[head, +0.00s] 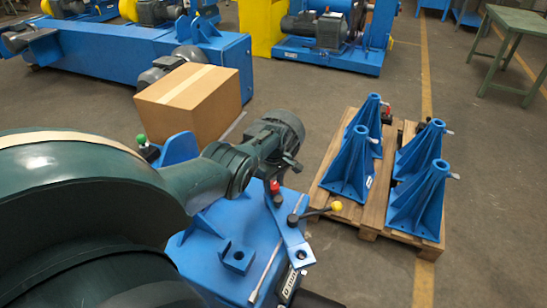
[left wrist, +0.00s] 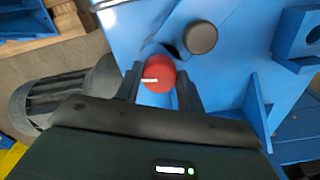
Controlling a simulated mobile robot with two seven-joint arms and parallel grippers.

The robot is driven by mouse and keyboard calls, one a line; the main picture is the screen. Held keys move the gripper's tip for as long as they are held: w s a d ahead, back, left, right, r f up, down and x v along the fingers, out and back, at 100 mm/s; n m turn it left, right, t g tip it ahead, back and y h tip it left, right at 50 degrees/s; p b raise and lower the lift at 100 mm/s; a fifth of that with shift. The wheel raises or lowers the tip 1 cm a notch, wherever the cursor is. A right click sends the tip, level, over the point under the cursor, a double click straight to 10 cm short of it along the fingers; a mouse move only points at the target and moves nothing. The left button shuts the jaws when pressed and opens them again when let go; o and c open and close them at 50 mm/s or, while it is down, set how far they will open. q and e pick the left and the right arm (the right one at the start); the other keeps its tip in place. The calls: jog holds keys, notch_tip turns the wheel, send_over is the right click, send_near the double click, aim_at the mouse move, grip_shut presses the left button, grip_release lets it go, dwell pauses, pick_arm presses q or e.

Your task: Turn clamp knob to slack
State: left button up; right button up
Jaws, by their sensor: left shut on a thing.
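The clamp knob is a round red knob (head: 275,187) on the blue machine base (head: 215,265) in the head view. In the left wrist view the red knob (left wrist: 160,72) shows a short white mark pointing left. My left gripper (head: 271,182) reaches over the base at the knob. In the left wrist view its two dark fingers (left wrist: 160,88) stand on either side of the knob, shut on it. The knob's underside and any scale around it are hidden. My right gripper is not in view.
A black knob (left wrist: 200,38) sits close beside the red one. A lever with a yellow ball (head: 337,206) sticks out right. A finned motor (head: 280,130) stands behind, with a cardboard box (head: 190,105) farther back. A pallet (head: 335,205) with blue stands is at right.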

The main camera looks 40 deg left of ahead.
aim_at(273, 185)
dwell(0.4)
pick_arm(q)
jog(key=o, duration=1)
jog(key=shift+c, duration=0.2)
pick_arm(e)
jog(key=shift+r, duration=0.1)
pick_arm(q)
jog(key=shift+r+p, duration=0.5)
jog(key=shift+r, duration=0.05)
notch_tip(273, 185, up, 5)
jog(key=p, duration=0.3)
notch_tip(273, 185, up, 7)
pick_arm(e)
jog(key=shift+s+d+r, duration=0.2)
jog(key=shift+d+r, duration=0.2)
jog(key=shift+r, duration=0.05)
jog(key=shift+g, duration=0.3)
